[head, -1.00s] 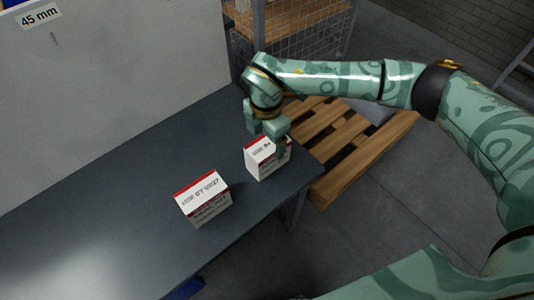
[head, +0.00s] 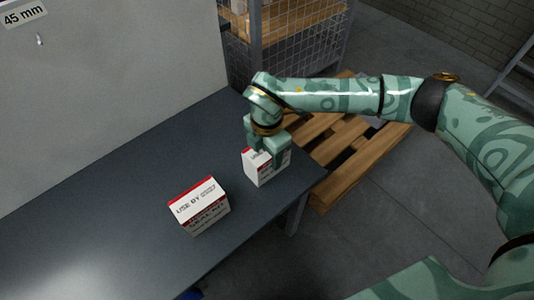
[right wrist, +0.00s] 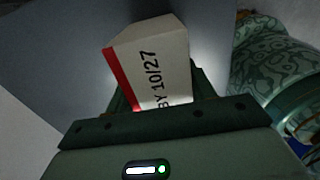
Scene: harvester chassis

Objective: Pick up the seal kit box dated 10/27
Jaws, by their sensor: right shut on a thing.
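A white seal kit box with a red edge stripe (head: 263,174) is near the right end of the dark table (head: 120,190). My right gripper (head: 268,156) is shut on this box from above. In the right wrist view the held box (right wrist: 165,62) shows "BY 10/27" on its pale face. In the head view the gripper covers part of its top. I cannot tell whether its underside touches the table. A second box (head: 201,207), marked "USE BY" with a date too blurred to read, stands at the front left of it. My left gripper is not in view.
A grey panel with a "45 mm" label (head: 24,15) rises behind the table at left. A wooden pallet (head: 335,160) lies on the floor beyond the table's right end. A wire mesh cage (head: 300,45) stands behind. The table's left part is clear.

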